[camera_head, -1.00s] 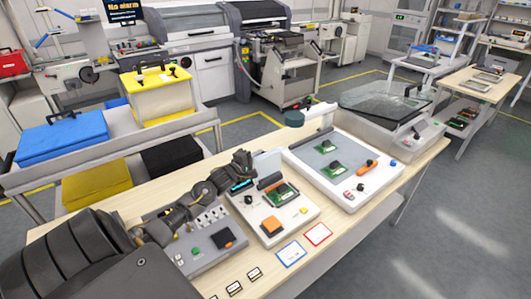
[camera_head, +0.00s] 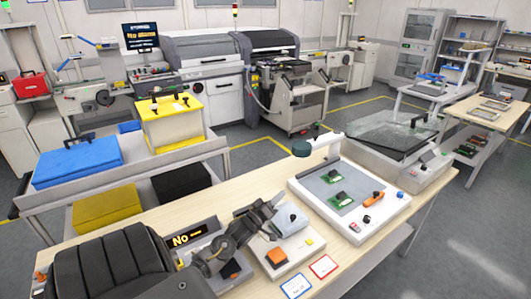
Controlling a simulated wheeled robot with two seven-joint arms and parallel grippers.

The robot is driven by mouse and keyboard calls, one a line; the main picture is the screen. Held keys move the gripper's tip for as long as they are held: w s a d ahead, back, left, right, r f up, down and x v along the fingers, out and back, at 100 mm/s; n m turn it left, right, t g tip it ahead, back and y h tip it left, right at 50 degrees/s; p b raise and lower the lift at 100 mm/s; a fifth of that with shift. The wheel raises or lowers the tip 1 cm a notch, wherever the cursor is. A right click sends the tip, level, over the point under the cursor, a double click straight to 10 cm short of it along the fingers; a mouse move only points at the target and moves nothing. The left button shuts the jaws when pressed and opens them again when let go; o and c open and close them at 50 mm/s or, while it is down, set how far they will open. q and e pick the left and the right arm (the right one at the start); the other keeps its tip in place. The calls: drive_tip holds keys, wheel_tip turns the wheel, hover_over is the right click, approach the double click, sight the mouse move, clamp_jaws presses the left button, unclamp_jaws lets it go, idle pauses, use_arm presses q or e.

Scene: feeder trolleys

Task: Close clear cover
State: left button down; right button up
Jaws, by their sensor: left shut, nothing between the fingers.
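A small white fixture (camera_head: 288,254) with an orange button stands on the wooden bench. Its pale, see-through cover (camera_head: 290,219) lies low over the place of the green board. I cannot tell whether it is fully down. My left gripper (camera_head: 268,208) is shut and empty, at the cover's left edge. I cannot tell whether they touch. My arm and gripper hide the fixture's left part. My right gripper is out of view.
A larger white fixture (camera_head: 386,226) with two green boards stands right of it. Beyond is a machine with a dark glass lid (camera_head: 400,132). Red and blue framed cards (camera_head: 323,266) lie at the bench front. A trolley with blue (camera_head: 78,163) and yellow boxes stands behind.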

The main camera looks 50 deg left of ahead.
use_arm(q)
drive_tip(key=shift+d+f, duration=0.2)
drive_tip(key=shift+d, duration=0.45)
drive_tip(key=shift+d+f, duration=0.25)
drive_tip(key=shift+d, duration=0.15)
wheel_tip(320, 180, up, 4)
drive_tip(key=r+p, duration=0.1)
drive_tip(key=p, duration=0.4)
drive_tip(key=s+a+f+b, duration=0.1)
drive_tip(key=s+f+b, duration=0.3)
drive_tip(key=s, duration=0.5)
drive_tip(key=shift+s+b, duration=0.25)
drive_tip(key=shift+b, duration=0.1)
